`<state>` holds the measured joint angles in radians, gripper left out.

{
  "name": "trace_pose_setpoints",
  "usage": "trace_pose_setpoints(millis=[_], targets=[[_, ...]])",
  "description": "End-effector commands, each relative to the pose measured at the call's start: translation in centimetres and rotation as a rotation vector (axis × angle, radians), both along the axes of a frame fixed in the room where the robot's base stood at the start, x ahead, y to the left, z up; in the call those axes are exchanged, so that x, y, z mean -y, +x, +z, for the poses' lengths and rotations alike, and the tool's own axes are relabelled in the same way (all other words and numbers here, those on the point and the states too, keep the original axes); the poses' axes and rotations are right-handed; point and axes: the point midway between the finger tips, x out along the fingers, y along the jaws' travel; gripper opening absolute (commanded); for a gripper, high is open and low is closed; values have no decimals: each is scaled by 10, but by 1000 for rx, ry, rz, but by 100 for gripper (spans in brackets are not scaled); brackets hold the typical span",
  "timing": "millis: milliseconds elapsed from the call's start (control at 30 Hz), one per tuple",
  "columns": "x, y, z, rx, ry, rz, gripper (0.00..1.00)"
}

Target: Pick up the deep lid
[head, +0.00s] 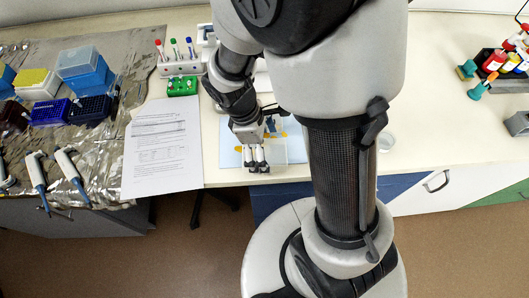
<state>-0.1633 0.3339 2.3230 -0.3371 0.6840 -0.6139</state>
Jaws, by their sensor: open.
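A clear, pale lid-like piece (297,150), which may be the deep lid, lies on a light blue mat (229,157) near the front edge of the bench. My gripper (257,165) points down over the mat at the left side of this piece and partly covers it. Its fingers are open, and I see nothing held between them. Whether the fingers touch the piece cannot be told from this view. A translucent blue cover (79,60) sits on a blue tip box at the far left.
A printed sheet (162,150) lies left of the mat. Behind it are a green rack (182,86) and a white tube rack (180,68). Pipettes (72,173) lie on foil at left. A small round dish (385,143) is right of my arm. Bench at right is mostly clear.

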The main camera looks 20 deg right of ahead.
Motion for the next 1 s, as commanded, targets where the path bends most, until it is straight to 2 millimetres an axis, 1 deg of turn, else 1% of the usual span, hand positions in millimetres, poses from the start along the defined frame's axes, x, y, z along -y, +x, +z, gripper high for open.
trace_pose_setpoints(millis=[33,67,567,833,1000], targets=[[0,0,1,0,0,0,94],[0,0,1,0,0,0,92],[0,0,1,0,0,0,59],[0,0,2,0,0,-1,58],[0,0,14,0,0,-2,58]])
